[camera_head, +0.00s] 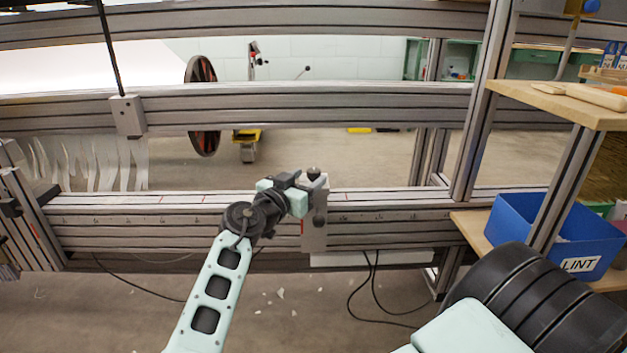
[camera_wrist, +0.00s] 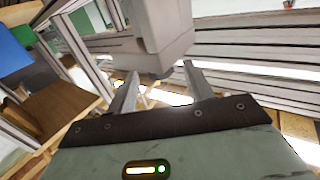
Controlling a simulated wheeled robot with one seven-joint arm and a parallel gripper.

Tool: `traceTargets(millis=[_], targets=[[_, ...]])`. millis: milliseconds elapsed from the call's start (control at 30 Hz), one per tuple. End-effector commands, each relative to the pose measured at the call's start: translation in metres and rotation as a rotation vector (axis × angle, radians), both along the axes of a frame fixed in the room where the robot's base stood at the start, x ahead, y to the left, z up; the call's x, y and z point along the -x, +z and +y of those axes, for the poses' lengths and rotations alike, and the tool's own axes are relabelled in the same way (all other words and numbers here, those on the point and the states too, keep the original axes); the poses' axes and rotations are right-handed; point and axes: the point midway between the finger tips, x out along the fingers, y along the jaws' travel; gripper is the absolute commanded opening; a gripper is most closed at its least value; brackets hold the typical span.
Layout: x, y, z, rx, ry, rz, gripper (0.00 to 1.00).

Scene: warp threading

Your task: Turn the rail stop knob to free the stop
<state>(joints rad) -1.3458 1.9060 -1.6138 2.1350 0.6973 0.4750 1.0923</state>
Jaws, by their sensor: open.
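The rail stop (camera_head: 314,238) is a grey metal block clamped on the lower ruled rail (camera_head: 385,212), just right of a red mark. A dark round knob (camera_head: 319,218) shows on its front face, and another dark ball (camera_head: 313,171) sits at its top. My gripper (camera_head: 302,188) is at the upper left of the stop, close to it. In the wrist view my gripper (camera_wrist: 160,66) is open, its two fingers apart with nothing gripped. The grey block (camera_wrist: 163,28) fills the space ahead of and between the fingertips. The wrist view does not show the knob clearly, and I cannot tell whether a finger touches anything.
A blue LINT bin (camera_head: 530,232) stands on a wooden shelf at the right. A second rail (camera_head: 330,103) crosses above, with a hanging clamp (camera_head: 127,115) at left. White strips (camera_head: 90,160) hang at left. Black cables (camera_head: 370,290) dangle below the lower rail.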

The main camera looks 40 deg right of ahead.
Motion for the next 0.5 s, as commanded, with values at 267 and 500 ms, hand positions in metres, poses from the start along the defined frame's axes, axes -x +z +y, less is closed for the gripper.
traceTargets(millis=[267,500], targets=[[-0.012,-0.001,-0.029,-0.001,-0.001,-0.001,0.52],[-0.013,0.0,-0.032,0.0,0.0,0.0,0.52]])
